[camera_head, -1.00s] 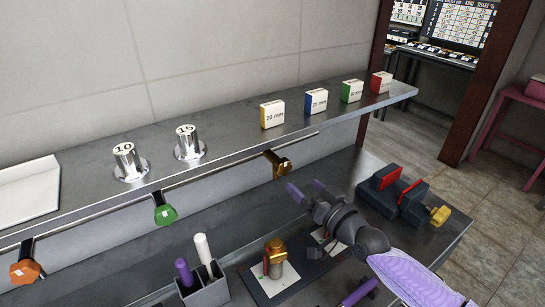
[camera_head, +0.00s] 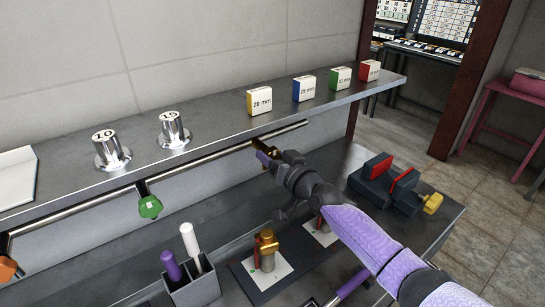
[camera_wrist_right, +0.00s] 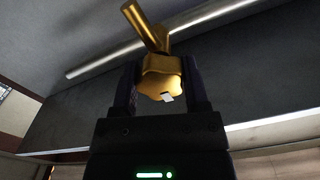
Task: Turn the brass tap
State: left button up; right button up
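The brass tap (camera_wrist_right: 161,72) hangs on the rail under the shelf's front edge. Its golden handle with a small white mark lies between the two dark fingers of my right gripper (camera_wrist_right: 161,92) in the wrist view. The fingers sit close on both sides of the handle; whether they press on it I cannot tell. In the head view my right gripper (camera_head: 266,158) is up at the brass tap (camera_head: 262,144) and covers part of it. My left gripper is not in view.
A green tap (camera_head: 150,206) and an orange tap (camera_head: 7,268) hang further left on the same rail (camera_head: 205,164). The shelf (camera_head: 215,133) carries metal weights and small coloured boxes. Below are a pen holder (camera_head: 196,287), a brass fitting (camera_head: 267,246) and a dark vise (camera_head: 385,190).

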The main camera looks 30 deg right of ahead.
grip_shut()
jog(key=n, duration=0.3)
jog(key=o, duration=0.6)
grip_release()
jog(key=shift+c, duration=0.2)
